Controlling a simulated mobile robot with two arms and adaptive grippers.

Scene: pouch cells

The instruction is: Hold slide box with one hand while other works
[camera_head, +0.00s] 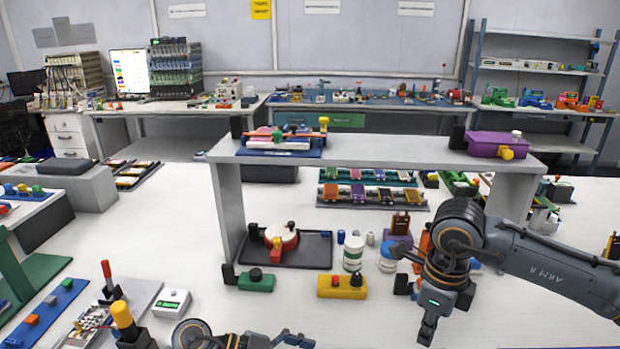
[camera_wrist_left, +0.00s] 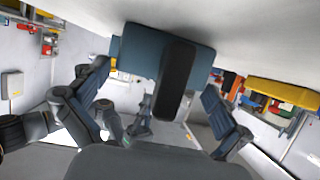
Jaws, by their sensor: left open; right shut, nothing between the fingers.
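I cannot tell for sure which thing is the slide box. A purple box (camera_head: 497,145) with a yellow knob sits at the right end of the raised grey shelf. A blue block with a black bar (camera_wrist_left: 176,75) shows ahead of my left gripper (camera_wrist_left: 155,88) in the left wrist view. That gripper's fingers are spread apart, with no visible grip on the block. In the head view only parts of my left arm show at the bottom edge. My right gripper (camera_head: 428,328) points down over the white table at the lower right, shut and empty.
The grey raised shelf (camera_head: 380,150) spans the table, with a blue tray device (camera_head: 280,150) at its left end. Below are a black tray (camera_head: 312,250), a yellow block (camera_head: 342,286), a green block (camera_head: 256,282) and white jars (camera_head: 353,253). The table front centre is clear.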

